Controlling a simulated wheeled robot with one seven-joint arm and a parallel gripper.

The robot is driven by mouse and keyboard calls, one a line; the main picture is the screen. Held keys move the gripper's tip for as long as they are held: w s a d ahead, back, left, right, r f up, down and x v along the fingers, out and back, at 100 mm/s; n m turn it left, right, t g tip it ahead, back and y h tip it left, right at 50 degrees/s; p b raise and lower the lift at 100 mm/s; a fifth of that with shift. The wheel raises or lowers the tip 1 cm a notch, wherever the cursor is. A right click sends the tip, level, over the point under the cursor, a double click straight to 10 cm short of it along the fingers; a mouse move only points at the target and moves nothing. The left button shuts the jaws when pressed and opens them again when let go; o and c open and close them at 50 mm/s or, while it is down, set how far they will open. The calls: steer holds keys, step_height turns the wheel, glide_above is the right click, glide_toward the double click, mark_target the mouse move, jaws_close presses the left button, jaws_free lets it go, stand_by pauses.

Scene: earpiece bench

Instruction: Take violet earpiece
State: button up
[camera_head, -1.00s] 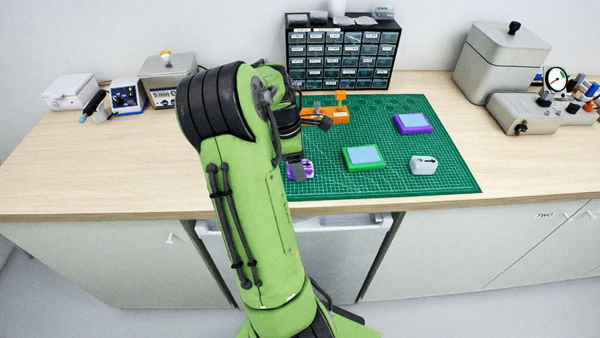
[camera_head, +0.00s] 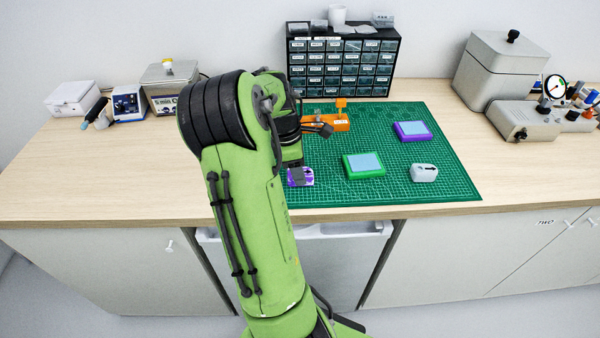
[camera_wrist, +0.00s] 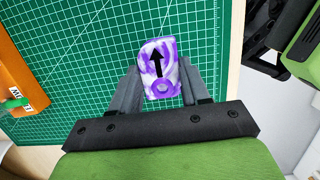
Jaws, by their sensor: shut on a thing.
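The violet earpiece (camera_wrist: 161,66) is a white and violet marbled block with a black arrow on top. In the wrist view it sits between the two fingers of my gripper (camera_wrist: 160,88), which is shut on it. In the head view the earpiece (camera_head: 306,178) shows at the near left part of the green mat, partly hidden by my gripper (camera_head: 296,176). I cannot tell whether it touches the mat or is slightly above it.
The green cutting mat (camera_head: 440,183) also holds a green tray (camera_head: 378,171), a violet tray (camera_head: 428,136), a pale grey block (camera_head: 424,173) and an orange fixture (camera_head: 341,122). A drawer cabinet (camera_head: 391,66) stands behind. The mat's right part has free room.

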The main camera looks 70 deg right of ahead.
steer(key=shift+s+p+v, duration=0.15)
steer(key=shift+p+v, duration=0.55)
steer(key=shift+s+p+v, duration=0.1)
steer(key=shift+p+v, duration=0.55)
steer(key=shift+d+r, duration=0.15)
steer(key=shift+r, duration=0.05)
steer(key=p+v, duration=0.3)
steer(key=s+p+v, duration=0.1)
steer(key=p+v, duration=0.1)
steer(key=shift+d+r, duration=0.15)
steer(key=shift+d, duration=0.1)
